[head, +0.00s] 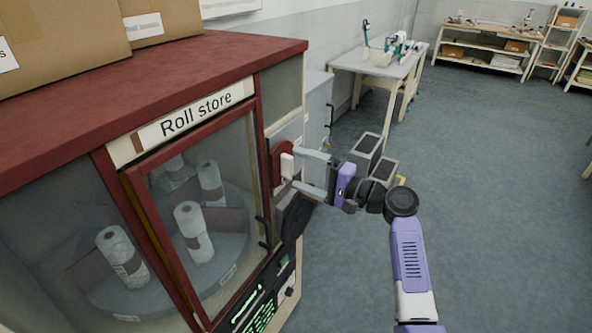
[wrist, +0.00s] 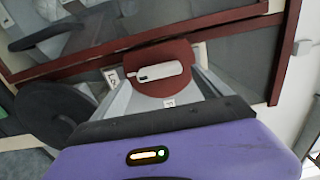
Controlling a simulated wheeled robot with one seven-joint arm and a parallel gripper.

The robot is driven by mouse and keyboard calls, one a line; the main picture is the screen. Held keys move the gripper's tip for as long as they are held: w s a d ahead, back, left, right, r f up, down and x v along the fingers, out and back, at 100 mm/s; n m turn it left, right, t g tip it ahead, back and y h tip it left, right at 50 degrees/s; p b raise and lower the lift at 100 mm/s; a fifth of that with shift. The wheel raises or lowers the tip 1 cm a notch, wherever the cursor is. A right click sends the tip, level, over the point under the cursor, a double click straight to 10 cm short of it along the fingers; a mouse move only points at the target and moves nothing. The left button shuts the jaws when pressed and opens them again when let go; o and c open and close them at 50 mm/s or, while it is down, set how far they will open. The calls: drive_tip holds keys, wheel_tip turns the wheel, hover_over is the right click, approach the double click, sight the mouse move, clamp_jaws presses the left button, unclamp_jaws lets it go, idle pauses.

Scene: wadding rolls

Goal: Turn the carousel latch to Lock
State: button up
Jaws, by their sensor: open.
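The carousel latch is a dark red round plate (head: 276,158) with a white handle (head: 287,166) on the front of the Roll store cabinet, right of its glass door. The handle stands about upright in the head view. In the wrist view the handle (wrist: 155,73) lies across the red plate (wrist: 160,88), nearly level in the picture. My gripper (head: 299,171) is open, with one finger above and one below the handle in the head view. I cannot tell whether either finger touches it.
The Roll store cabinet (head: 205,65) holds several white rolls (head: 192,232) on a round carousel (head: 233,262) behind glass. Cardboard boxes (head: 65,35) stand on top. A panel with green text (head: 253,306) is below the latch. The floor (head: 500,190) to the right is clear.

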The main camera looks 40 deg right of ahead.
drive_tip(key=b+v, duration=0.1)
drive_tip(key=v, duration=0.4)
drive_tip(key=shift+s, duration=0.2)
drive_tip(key=shift+d, duration=0.15)
drive_tip(key=d+h, duration=0.4)
drive_tip(key=d, duration=0.1)
drive_tip(key=s+a+f+n+g+h, duration=0.1)
drive_tip(key=s+a+f+n+h, duration=0.1)
drive_tip(key=s+a+f+h, duration=0.4)
drive_tip(key=s+a+n+y, duration=0.2)
drive_tip(key=s+a+n, duration=0.4)
drive_tip(key=s+a, duration=0.6)
drive_tip(key=s+a+f+n+g+y, duration=0.1)
drive_tip(key=s+a+n+y, duration=0.2)
drive_tip(key=s+a+n, duration=0.4)
drive_tip(key=s+a, duration=0.6)
drive_tip(key=s, duration=0.3)
drive_tip(key=shift+s+g, duration=0.2)
drive_tip(key=shift+g, duration=0.1)
